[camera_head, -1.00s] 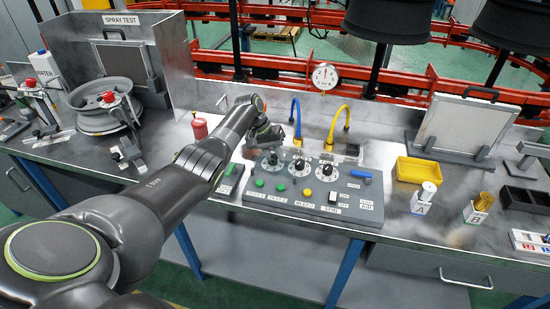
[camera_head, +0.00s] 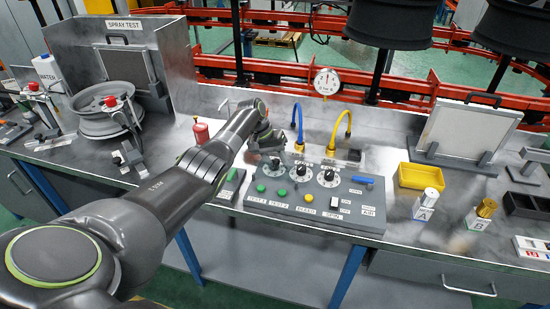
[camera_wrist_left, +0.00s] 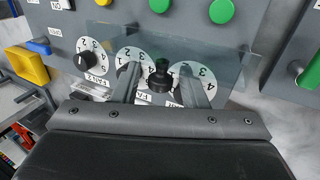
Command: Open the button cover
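The button cover is a clear pane (camera_wrist_left: 235,52) in the left wrist view, lying across the dials on the grey control panel (camera_head: 335,210). It is barely visible in the head view. My left gripper (camera_head: 266,146) is over the back left of the panel, beside the dials. In the left wrist view its two fingers (camera_wrist_left: 157,88) are apart, with a black knob (camera_wrist_left: 160,75) showing between them. They overlap the pane in the picture; I cannot tell whether they touch it. My right gripper is not in view.
The panel carries green buttons (camera_head: 261,188), a yellow button (camera_head: 308,198) and a blue lever (camera_head: 362,180). Blue (camera_head: 298,125) and yellow (camera_head: 339,130) hoses rise behind it. A red bottle (camera_head: 201,131) stands left, and a yellow bin (camera_head: 420,177) stands right.

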